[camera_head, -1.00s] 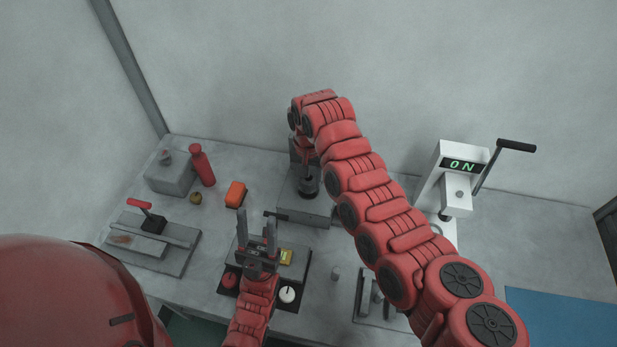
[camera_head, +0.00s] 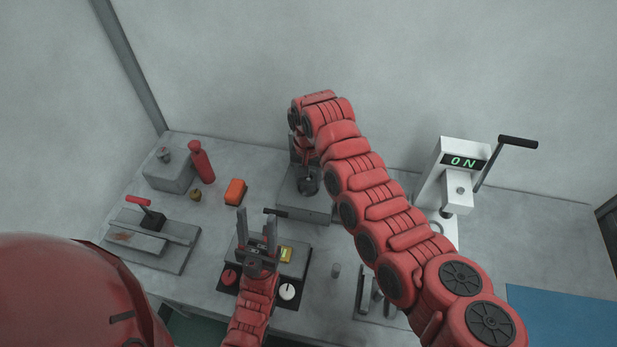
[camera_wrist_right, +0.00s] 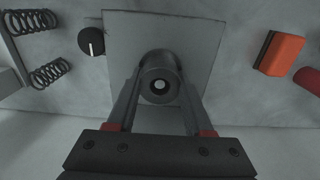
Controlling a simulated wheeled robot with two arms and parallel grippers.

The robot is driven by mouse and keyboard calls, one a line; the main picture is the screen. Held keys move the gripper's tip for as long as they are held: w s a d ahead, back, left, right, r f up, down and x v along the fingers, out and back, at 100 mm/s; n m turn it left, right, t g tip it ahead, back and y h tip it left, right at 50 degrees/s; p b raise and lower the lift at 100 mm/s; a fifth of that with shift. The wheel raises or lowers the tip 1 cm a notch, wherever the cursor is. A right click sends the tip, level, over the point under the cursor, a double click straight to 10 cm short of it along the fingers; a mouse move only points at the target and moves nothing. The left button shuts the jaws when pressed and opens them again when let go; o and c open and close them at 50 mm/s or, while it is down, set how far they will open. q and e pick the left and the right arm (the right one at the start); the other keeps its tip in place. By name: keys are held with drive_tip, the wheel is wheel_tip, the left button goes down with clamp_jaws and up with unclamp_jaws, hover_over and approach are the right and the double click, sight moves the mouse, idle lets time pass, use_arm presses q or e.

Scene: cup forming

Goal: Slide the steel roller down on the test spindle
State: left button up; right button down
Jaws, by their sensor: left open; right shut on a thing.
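The steel roller (camera_wrist_right: 160,78) shows end-on in the right wrist view as a grey ring with a pale round tip in its centre. My right gripper (camera_wrist_right: 161,92) is shut on it, one finger on each side. In the head view the roller (camera_head: 308,184) is a dark round piece above a grey block, under my right arm. The test spindle is mostly hidden; the pale tip in the roller's bore may be its end. How far down the roller sits cannot be told. My left gripper (camera_head: 258,236) is open and empty over a dark fixture at the front.
A grey base block (camera_head: 306,208) stands beneath the roller. An orange block (camera_head: 235,192), a red bottle (camera_head: 202,163) and a red-handled lever fixture (camera_head: 150,235) are to the left. A white press (camera_head: 447,190) showing "ON" stands right. A black knob (camera_wrist_right: 91,41) and springs (camera_wrist_right: 48,74) lie nearby.

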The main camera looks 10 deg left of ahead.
idle(0.3)
unclamp_jaws()
idle(0.3)
drive_tip(key=shift+r+p, duration=0.3)
drive_tip(key=shift+r, duration=1.05)
drive_tip(key=shift+r+p, duration=0.3)
drive_tip(key=shift+r, duration=2.35)
